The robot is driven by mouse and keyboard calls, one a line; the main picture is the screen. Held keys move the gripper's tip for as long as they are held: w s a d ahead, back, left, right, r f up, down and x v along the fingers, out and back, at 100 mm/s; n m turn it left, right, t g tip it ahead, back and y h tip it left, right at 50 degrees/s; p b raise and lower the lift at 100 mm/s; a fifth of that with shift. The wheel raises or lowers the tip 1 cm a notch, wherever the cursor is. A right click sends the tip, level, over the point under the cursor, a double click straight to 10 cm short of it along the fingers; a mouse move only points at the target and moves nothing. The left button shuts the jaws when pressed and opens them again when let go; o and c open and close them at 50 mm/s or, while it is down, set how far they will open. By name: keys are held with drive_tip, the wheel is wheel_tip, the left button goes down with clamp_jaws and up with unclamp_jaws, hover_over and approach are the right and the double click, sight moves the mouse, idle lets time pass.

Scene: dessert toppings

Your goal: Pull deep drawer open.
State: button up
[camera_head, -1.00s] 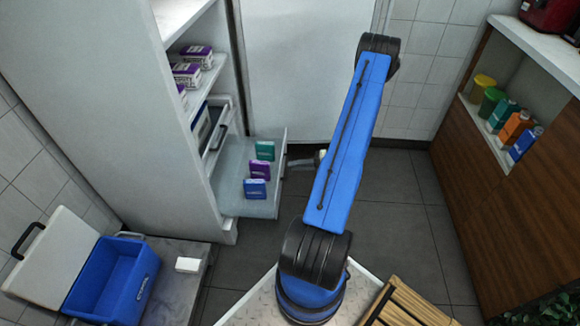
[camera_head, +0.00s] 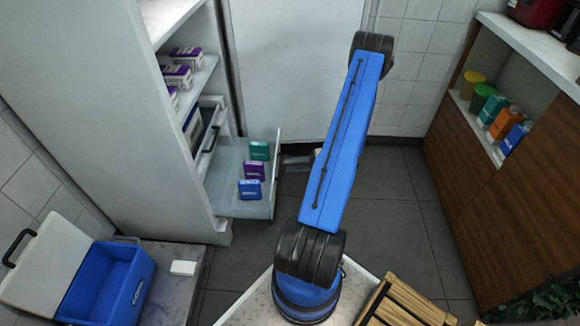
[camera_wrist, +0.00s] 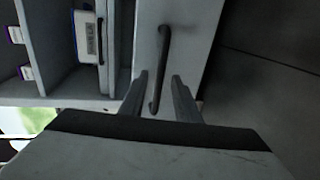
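The pulled-out drawer (camera_head: 226,203) stands open from the tall white cabinet in the head view, with green, purple and blue boxes inside. In the wrist view a pale drawer front (camera_wrist: 188,22) carries a dark bar handle (camera_wrist: 164,50). My gripper (camera_wrist: 159,77) is open, with a finger on each side of the handle's lower part. Gaps show between the handle and both fingers. In the head view my blue arm hides most of my gripper, near the drawer's front.
The tall white cabinet (camera_head: 110,110) has shelves with purple-and-white boxes (camera_head: 177,76). A blue cooler (camera_head: 108,285) with its lid open stands at lower left. A wooden counter (camera_head: 500,210) with bottles stands at right. Grey floor (camera_head: 400,220) is clear between them.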

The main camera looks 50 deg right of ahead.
drive_tip(key=v, duration=1.6)
drive_tip(key=shift+s+d, duration=0.2)
drive_tip(key=shift+s, duration=0.1)
drive_tip(key=w+a+r+n+g+h, duration=0.1)
drive_tip(key=w+a+r+n+g, duration=0.45)
drive_tip(key=a+r+n, duration=0.65)
drive_tip(key=w+a+r+n+g, duration=0.5)
drive_tip(key=w+a+r+n, duration=0.3)
drive_tip(key=a+r, duration=0.5)
drive_tip(key=s+a+r+n+t+h, duration=0.1)
drive_tip(key=s+a+r+n+h, duration=0.3)
drive_tip(key=s+a+r+n, duration=0.4)
drive_tip(key=s+a+r+n+t+h, duration=0.2)
drive_tip(key=s+a+r+n+h, duration=0.2)
drive_tip(key=s+a+r+n, duration=0.5)
drive_tip(key=a+n, duration=0.5)
drive_tip(key=n, duration=0.4)
drive_tip(key=shift+a+r+h, duration=0.3)
drive_tip(key=shift+a, duration=0.05)
